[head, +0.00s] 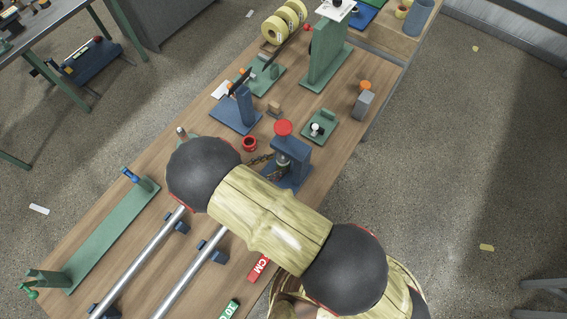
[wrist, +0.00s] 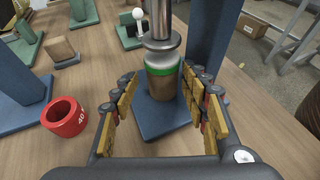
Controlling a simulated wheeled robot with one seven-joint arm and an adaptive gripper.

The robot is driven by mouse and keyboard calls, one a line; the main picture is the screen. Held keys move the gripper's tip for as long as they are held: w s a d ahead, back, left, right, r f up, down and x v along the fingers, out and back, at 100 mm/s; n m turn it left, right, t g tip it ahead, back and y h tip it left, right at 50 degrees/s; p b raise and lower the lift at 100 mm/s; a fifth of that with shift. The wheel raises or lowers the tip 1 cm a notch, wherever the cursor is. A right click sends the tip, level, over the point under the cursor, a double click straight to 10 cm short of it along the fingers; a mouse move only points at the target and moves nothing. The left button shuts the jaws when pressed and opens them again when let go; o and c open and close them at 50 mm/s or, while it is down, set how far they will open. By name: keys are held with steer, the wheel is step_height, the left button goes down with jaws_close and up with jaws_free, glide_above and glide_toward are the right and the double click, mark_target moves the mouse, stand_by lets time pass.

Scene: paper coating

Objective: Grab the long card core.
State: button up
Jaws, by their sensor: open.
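My gripper (wrist: 158,78) is open in the wrist view, its yellow-padded fingers on both sides of a short cylinder (wrist: 164,82). This cylinder has a pale top, a green band and a brown lower part. It stands upright on a blue base (wrist: 152,128), directly under a metal rod (wrist: 158,22). I cannot tell whether the fingers touch it, or whether it is the long card core. No other card core is clearly recognisable. In the head view, my gripper (head: 264,162) shows partly beside the blue press (head: 292,155) with its red knob (head: 283,128); my arm hides the rest.
A red ring (wrist: 64,117) marked 40 lies left of the blue base. Two long metal rods (head: 192,284) lie along the near bench. A green plate (head: 112,232) lies at left. Several blue and green fixtures and yellow rolls (head: 285,22) stand farther back. The floor at right is mostly clear.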

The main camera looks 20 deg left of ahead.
steer(key=x, duration=0.4)
steer(key=shift+w+d+f, duration=0.15)
steer(key=shift+w+d, duration=0.05)
steer(key=shift+d, duration=0.15)
steer(key=shift+c, duration=0.5)
steer(key=c, duration=0.7)
steer(key=shift+c, duration=0.6)
